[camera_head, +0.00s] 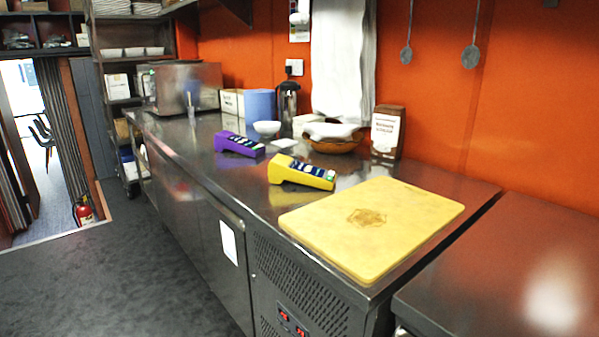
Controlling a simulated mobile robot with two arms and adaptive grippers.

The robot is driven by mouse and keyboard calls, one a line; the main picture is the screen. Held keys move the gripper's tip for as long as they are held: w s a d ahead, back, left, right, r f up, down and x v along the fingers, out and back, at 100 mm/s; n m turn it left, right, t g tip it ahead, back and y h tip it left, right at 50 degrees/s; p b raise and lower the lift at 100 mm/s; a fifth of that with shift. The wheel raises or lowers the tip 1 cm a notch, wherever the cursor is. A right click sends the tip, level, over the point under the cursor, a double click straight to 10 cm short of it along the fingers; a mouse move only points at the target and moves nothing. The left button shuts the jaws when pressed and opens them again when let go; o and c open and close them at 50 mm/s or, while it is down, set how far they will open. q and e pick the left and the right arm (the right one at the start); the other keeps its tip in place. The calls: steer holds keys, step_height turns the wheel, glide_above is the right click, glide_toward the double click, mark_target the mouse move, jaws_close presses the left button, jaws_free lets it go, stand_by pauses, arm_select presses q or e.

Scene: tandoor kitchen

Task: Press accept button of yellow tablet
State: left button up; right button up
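The yellow tablet (301,173) looks like a chunky payment terminal with dark keys and a small green patch at its right end. It lies on the steel counter, just behind the yellow cutting board. A similar purple tablet (239,144) lies behind it to the left. The single keys of the yellow tablet are too small to read. Neither of my grippers shows in the head view.
The yellow cutting board (405,213) lies at the counter's front right. Behind the tablets stand a wooden bowl (333,144), a brown package (387,132), a metal flask (288,102) and a white bowl (266,128). The floor (130,265) at left is clear.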

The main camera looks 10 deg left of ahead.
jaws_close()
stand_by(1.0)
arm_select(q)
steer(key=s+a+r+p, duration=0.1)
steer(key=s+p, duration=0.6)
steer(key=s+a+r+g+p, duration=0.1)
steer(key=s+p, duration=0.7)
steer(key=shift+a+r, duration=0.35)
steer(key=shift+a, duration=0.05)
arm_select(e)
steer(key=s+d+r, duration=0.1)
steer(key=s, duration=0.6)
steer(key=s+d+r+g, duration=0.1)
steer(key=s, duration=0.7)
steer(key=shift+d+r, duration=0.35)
